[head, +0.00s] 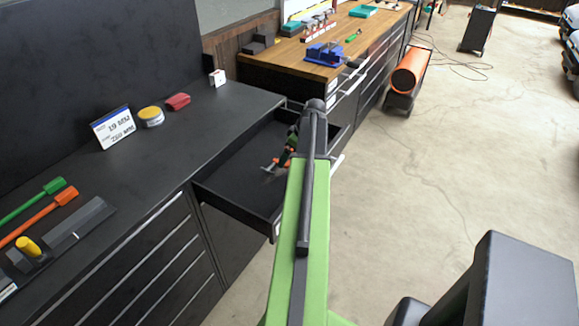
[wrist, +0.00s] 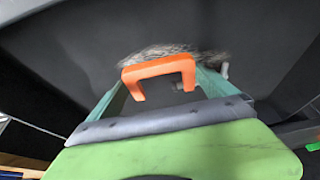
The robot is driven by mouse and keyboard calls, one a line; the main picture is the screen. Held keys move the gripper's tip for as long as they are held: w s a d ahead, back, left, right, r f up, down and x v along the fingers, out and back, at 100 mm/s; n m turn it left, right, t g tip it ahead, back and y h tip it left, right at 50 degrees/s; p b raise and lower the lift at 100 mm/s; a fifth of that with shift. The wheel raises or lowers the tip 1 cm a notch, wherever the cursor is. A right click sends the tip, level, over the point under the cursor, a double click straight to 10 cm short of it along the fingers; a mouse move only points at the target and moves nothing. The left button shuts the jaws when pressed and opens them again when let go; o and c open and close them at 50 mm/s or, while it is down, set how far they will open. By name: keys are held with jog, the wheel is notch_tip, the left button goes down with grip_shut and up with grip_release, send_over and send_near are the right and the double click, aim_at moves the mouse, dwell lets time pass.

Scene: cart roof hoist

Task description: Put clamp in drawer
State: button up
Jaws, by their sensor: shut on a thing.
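The clamp (head: 284,161) has orange parts and a grey metal part and shows against the open black drawer (head: 235,206) in the head view. In the wrist view the orange part of the clamp (wrist: 158,68) lies between my teal fingers, with a blurred grey part behind it. My gripper (head: 292,143) is shut on the clamp, within the drawer's outline. My green arm hides part of the drawer and most of the gripper. I cannot tell whether the clamp touches the drawer floor.
The drawer sticks out from a dark cabinet whose top (head: 150,165) holds a sign (head: 113,127), a yellow round item (head: 151,116) and a red item (head: 177,102). A wooden workbench (head: 290,52) with a blue vise (head: 324,54) stands beyond. The floor at right is mostly clear.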

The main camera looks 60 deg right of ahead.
jog(key=shift+f+b, duration=1.65)
jog(key=shift+f, duration=0.3)
jog(key=o, duration=1.3)
jog(key=shift+r, duration=0.15)
jog(key=shift+o, duration=0.2)
jog(key=shift+r, duration=0.1)
jog(key=shift+r+p, duration=0.3)
jog(key=shift+p, duration=0.25)
jog(key=p+v, duration=1)
jog(key=v, duration=0.1)
jog(key=shift+s+r, duration=0.15)
jog(key=shift+s, duration=0.1)
